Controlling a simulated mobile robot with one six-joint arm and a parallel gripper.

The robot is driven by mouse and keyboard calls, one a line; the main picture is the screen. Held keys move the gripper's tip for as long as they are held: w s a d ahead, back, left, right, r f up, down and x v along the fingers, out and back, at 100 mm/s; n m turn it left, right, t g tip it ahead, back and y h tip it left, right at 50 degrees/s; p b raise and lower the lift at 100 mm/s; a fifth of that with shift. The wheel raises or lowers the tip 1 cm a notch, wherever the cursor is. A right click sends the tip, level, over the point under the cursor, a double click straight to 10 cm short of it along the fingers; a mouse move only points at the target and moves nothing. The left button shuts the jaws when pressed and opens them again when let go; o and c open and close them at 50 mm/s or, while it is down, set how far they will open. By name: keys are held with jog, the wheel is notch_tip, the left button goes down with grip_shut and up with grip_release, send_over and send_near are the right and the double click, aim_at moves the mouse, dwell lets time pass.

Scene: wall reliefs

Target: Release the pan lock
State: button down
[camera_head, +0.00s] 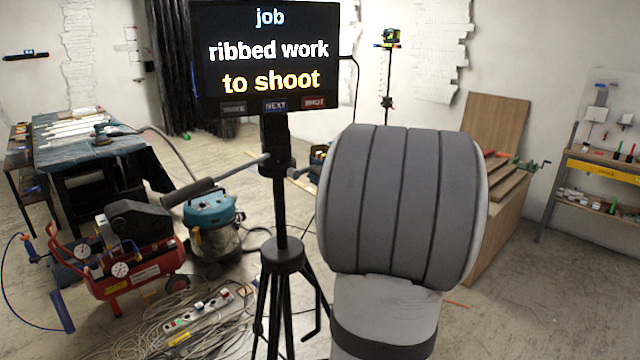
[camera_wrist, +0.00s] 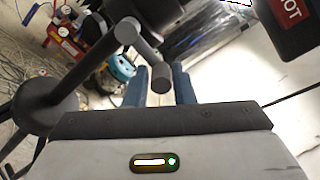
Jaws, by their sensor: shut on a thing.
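A black tripod (camera_head: 281,220) stands in the middle of the head view with a screen (camera_head: 268,55) on top. Its pan lock (camera_head: 298,172) is a short dark lever at the right side of the head, partly hidden by my arm. In the wrist view the pan lock (camera_wrist: 150,58) is a short black rod with a round end, between the two blue-grey fingers. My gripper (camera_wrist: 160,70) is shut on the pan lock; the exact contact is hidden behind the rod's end. In the head view my arm hides the gripper.
A pan handle (camera_head: 190,192) sticks out left of the tripod head. A red compressor (camera_head: 130,265), a teal vacuum (camera_head: 212,212) and cables (camera_head: 185,325) lie at the left. A wooden crate (camera_head: 500,225) stands behind my arm at the right.

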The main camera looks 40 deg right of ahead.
jog(key=shift+r, duration=0.3)
jog(key=c, duration=1.3)
grip_release()
jog(key=shift+a, duration=0.1)
jog(key=shift+s+f, duration=0.1)
jog(key=shift+f, duration=0.05)
jog(key=s, duration=0.2)
jog(key=s+b, duration=0.1)
jog(key=s, duration=0.4)
jog(key=shift+s+d+b, duration=0.3)
jog(key=shift+d, duration=0.05)
